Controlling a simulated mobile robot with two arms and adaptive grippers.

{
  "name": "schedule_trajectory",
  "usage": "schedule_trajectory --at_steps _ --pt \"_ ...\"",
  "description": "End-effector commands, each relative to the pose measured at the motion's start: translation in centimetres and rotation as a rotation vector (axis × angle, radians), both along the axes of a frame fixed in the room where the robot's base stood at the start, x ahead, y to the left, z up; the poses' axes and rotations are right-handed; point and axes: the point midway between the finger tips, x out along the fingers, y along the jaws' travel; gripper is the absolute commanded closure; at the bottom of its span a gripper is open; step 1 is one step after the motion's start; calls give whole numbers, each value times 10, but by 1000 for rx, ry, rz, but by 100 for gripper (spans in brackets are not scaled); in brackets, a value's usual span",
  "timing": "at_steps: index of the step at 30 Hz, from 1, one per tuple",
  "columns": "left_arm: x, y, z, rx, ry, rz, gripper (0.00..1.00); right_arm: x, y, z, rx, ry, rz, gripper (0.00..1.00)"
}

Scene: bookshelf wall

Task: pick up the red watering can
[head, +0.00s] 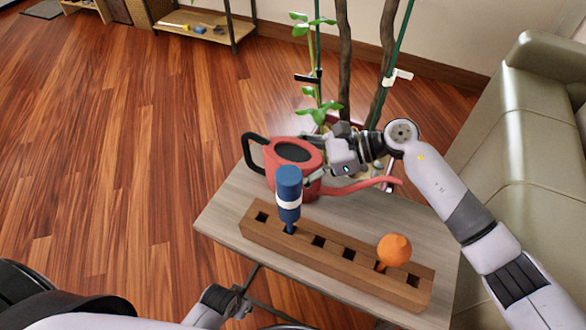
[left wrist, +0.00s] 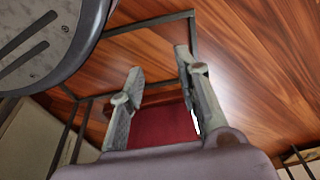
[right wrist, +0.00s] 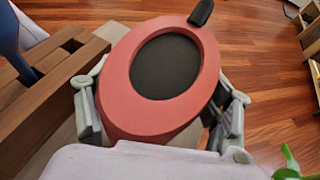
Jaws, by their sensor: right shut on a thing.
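The red watering can (head: 283,178) stands on the small grey table (head: 225,213), with its black handle at the left and its spout pointing right. My right gripper (head: 318,166) is shut on the can's body from the right. In the right wrist view the can (right wrist: 120,115) fills the space between the two fingers (right wrist: 160,100), one on each side. Its underside is hidden, so I cannot tell if it is lifted. My left gripper (left wrist: 158,68) is open and empty in the left wrist view, with a dark red surface beyond it.
A wooden block (head: 347,262) with square holes lies in front of the can. It carries a blue-handled tool (head: 289,195) and an orange-topped tool (head: 394,249). A plant (head: 318,110) stands behind, and a sofa (head: 510,120) at the right. Open wooden floor (head: 120,150) lies left.

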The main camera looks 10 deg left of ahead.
Motion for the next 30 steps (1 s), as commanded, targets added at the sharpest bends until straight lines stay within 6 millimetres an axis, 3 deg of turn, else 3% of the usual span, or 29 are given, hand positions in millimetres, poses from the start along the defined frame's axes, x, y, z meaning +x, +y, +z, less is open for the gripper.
schedule_trajectory --at_steps 14,23,30 --pt "0 0 0 0 0 0 69 -1 0 -1 -1 2 2 62" --pt "0 0 1 0 0 0 69 0 0 3 1 0 1 62" --pt "-1 0 0 -2 -3 0 69 1 0 26 3 -5 1 62"
